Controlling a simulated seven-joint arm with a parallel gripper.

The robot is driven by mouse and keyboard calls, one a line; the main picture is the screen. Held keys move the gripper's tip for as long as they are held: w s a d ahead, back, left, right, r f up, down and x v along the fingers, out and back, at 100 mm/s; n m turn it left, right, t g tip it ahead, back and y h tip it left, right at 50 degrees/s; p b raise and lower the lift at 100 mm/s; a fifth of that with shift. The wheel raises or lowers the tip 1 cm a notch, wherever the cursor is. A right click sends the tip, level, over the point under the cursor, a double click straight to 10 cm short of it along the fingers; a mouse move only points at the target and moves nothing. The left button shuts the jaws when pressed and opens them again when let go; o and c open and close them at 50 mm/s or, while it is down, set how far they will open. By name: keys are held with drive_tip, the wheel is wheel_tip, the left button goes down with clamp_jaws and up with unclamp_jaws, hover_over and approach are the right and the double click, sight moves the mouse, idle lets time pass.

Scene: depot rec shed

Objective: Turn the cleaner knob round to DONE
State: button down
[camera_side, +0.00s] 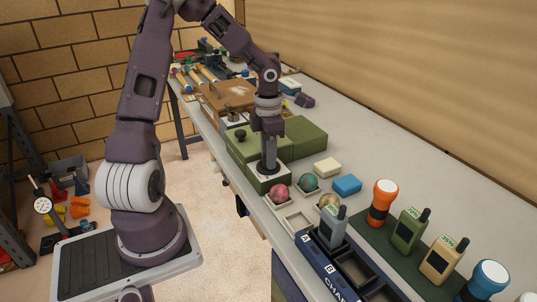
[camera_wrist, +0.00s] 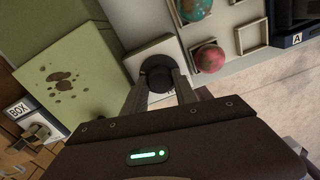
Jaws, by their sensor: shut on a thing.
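The cleaner knob (camera_wrist: 157,74) is a dark round knob on a white square plate (camera_wrist: 136,60), seen in the wrist view. My gripper (camera_wrist: 159,88) is shut on the knob, one finger on each side. In the side view my gripper (camera_side: 268,166) points straight down onto the plate and hides the knob. Most of the lettering on the plate is hidden by the fingers. I cannot read which mark the knob points to.
Just right of the plate, a red ball (camera_side: 279,193) and a teal ball (camera_side: 308,182) sit in small trays. A navy charger rack (camera_side: 322,261) holds a grey radio (camera_side: 332,228). Larger green boxes (camera_side: 304,137) stand behind.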

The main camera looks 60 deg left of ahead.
drive_tip(key=m, duration=0.4)
drive_tip(key=shift+w+r+m, duration=0.1)
drive_tip(key=shift+m, duration=0.2)
drive_tip(key=m, duration=0.4)
drive_tip(key=shift+m, duration=0.3)
drive_tip(key=m, duration=0.4)
drive_tip(key=shift+m, duration=0.3)
drive_tip(key=m, duration=0.8)
drive_tip(key=shift+d, duration=0.1)
drive_tip(key=m, duration=0.4)
drive_tip(key=shift+m, duration=0.3)
drive_tip(key=m, duration=0.4)
drive_tip(key=shift+m, duration=2)
